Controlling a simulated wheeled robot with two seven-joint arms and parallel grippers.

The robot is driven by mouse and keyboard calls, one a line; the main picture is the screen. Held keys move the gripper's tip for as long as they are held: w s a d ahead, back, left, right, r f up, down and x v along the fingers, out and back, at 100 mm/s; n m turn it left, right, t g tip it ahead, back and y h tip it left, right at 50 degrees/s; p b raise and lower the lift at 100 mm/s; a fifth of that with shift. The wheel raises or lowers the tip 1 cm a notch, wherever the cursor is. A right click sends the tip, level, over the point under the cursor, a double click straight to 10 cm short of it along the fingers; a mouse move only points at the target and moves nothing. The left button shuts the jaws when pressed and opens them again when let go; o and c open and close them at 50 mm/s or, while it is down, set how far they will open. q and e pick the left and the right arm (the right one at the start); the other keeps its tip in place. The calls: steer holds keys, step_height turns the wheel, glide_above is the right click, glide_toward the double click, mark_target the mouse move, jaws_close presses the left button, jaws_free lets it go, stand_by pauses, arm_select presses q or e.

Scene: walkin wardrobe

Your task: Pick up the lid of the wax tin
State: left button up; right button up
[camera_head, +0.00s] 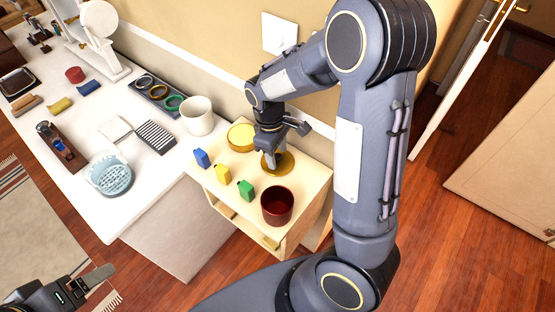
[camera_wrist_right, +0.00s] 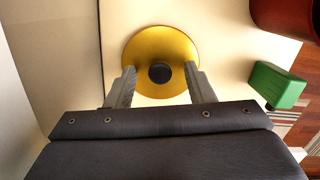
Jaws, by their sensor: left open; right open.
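The lid is a round golden disc with a dark knob at its middle; it lies on the small cream side table and shows in the head view (camera_head: 287,168) and in the right wrist view (camera_wrist_right: 160,45). My right gripper (camera_head: 271,163) is over the lid, pointing down and open. In the right wrist view its fingers (camera_wrist_right: 160,82) stand on either side of the knob with gaps, not closed on it. A round golden open tin (camera_head: 241,137) stands behind the lid to the left. My left gripper (camera_head: 92,283) is open and empty at the lower left, away from the table.
Blue (camera_head: 201,158), yellow (camera_head: 222,173) and green (camera_head: 246,190) small bottles line the side table's left-front edge. A dark red cup (camera_head: 277,206) stands at its front. A white counter (camera_head: 150,190) with a white cup (camera_head: 197,115) adjoins on the left; the wall is close behind.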

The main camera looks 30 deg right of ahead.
steer(key=shift+f, duration=0.1)
steer(key=shift+c, duration=0.2)
jaws_close()
